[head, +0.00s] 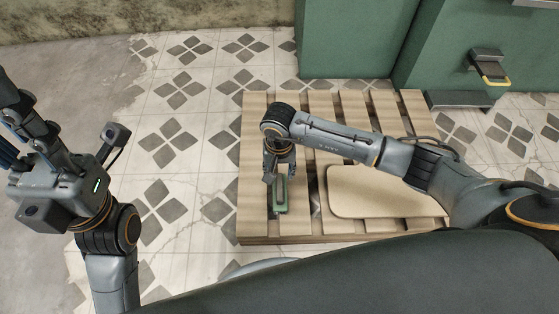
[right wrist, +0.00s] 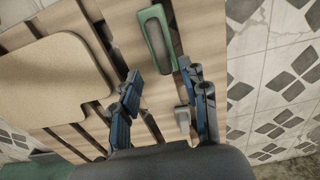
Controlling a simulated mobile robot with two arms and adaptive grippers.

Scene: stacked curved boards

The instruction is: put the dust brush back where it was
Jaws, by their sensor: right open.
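A long green item with a greyish middle, which looks like the dust brush (head: 281,196), lies on the slats of the wooden pallet (head: 254,222). It also shows at the top of the right wrist view (right wrist: 158,38). My right gripper (head: 278,178) points down over the pallet at the brush's far end. In the right wrist view my right gripper (right wrist: 162,73) is open, and the brush lies just beyond its fingertips, not clasped. My left gripper (head: 12,120) is at the far left, away from the pallet; its fingertips are partly cut off.
A flat beige board (head: 375,194) with rounded corners lies on the pallet, right of the brush. A small pale block (right wrist: 183,118) is by one right finger. A green cabinet (head: 345,40) stands behind. Tiled floor (head: 190,110) left of the pallet is clear.

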